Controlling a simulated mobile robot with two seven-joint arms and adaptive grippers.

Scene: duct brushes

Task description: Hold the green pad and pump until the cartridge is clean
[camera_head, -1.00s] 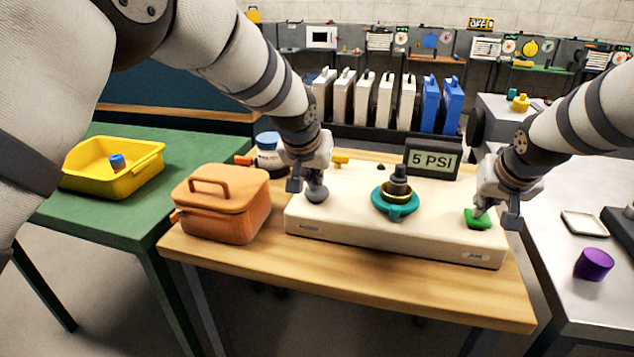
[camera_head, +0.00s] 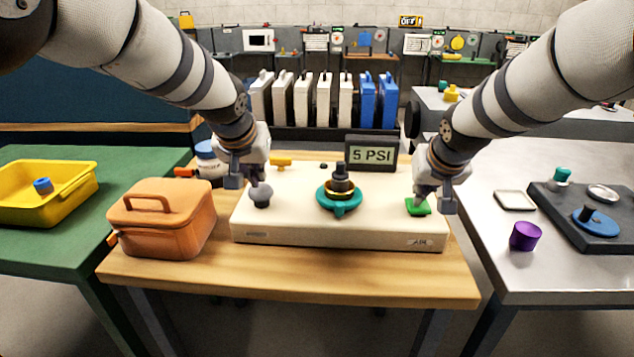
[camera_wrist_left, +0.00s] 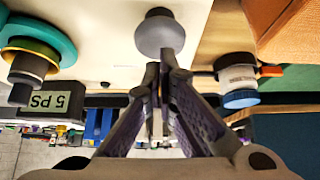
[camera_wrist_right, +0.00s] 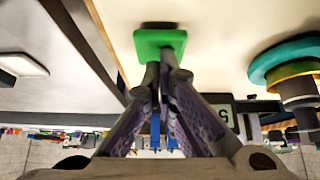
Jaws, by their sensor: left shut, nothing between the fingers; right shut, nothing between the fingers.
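The green pad (camera_head: 418,208) sits on the front right of the cream pump housing (camera_head: 330,237). My right gripper (camera_head: 421,194) is shut and empty, its tips at the pad, as the right wrist view (camera_wrist_right: 160,75) also shows. A round grey knob (camera_head: 261,196) stands on the housing's left side. My left gripper (camera_head: 256,181) is shut and empty, its tips at the knob; the left wrist view (camera_wrist_left: 160,75) shows them close together there. A dark stepped piece with a yellow ring (camera_head: 340,182), perhaps the cartridge, stands upright in the teal collar (camera_head: 338,204). The display (camera_head: 371,153) reads 5 PSI.
An orange lidded box (camera_head: 163,220) stands left of the housing, with a white and blue jar (camera_head: 207,160) behind. A yellow tray (camera_head: 48,205) is on the green table. A purple cylinder (camera_head: 525,236) is on the right table. The wooden table's front strip is clear.

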